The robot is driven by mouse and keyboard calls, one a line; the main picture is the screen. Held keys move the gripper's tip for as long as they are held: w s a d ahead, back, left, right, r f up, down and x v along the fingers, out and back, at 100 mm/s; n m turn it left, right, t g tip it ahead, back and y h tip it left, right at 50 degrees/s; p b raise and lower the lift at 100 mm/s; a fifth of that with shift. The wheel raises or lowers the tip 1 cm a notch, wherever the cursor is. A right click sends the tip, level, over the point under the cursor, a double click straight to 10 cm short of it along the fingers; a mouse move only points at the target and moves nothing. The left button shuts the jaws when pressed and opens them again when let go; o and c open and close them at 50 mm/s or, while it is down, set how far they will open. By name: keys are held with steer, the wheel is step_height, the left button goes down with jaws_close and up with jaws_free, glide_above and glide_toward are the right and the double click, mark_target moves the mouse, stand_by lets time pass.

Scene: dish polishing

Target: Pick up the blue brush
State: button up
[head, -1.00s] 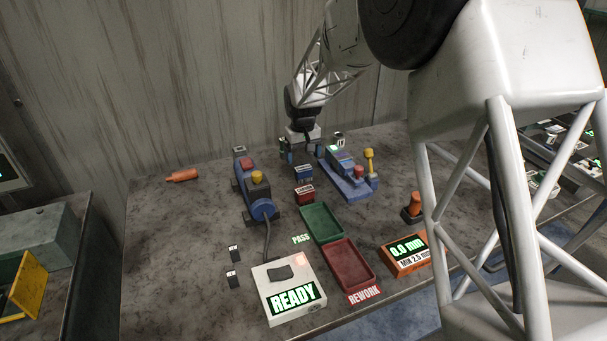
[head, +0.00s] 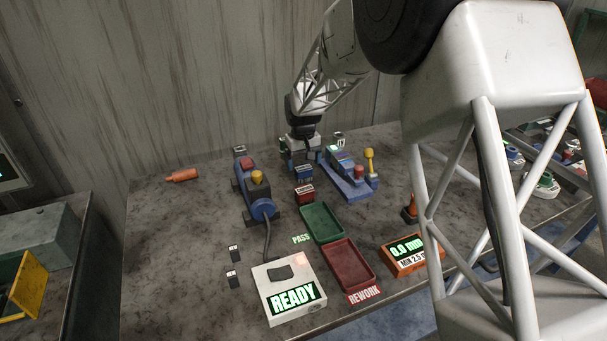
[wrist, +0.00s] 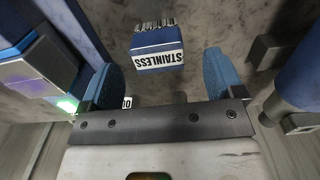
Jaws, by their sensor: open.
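The blue brush (head: 304,173) stands on the bench behind a red block of similar shape. In the wrist view the blue brush (wrist: 157,42) shows its white STAINLESS label and dark bristles along its far edge. My gripper (head: 301,163) is low over the bench just behind the brush. In the wrist view my gripper (wrist: 161,78) has its two blue fingers spread wide, with nothing held. The brush lies ahead of the gap between them, apart from both fingers.
The red block (head: 304,194) stands in front of the brush. A blue machine with a yellow knob (head: 370,160) is close on the right, and a blue tool (head: 243,181) on the left. Green (head: 322,222) and red (head: 349,265) trays lie nearer. The bench's left side is mostly clear.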

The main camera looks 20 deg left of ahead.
mark_target(303, 167)
steer(key=shift+d+f, duration=0.1)
steer(key=shift+f, duration=2.5)
steer(key=c, duration=1.1)
steer(key=shift+r, duration=0.15)
step_height(303, 167, up, 10)
steer(key=shift+f, duration=0.15)
steer(key=o, duration=0.4)
steer(key=shift+c, duration=1.1)
steer(key=w+d+r, duration=0.6)
steer(key=w+d, duration=0.2)
steer(key=d, duration=0.1)
steer(key=shift+w+r, duration=0.15)
steer(key=shift+w, duration=0.1)
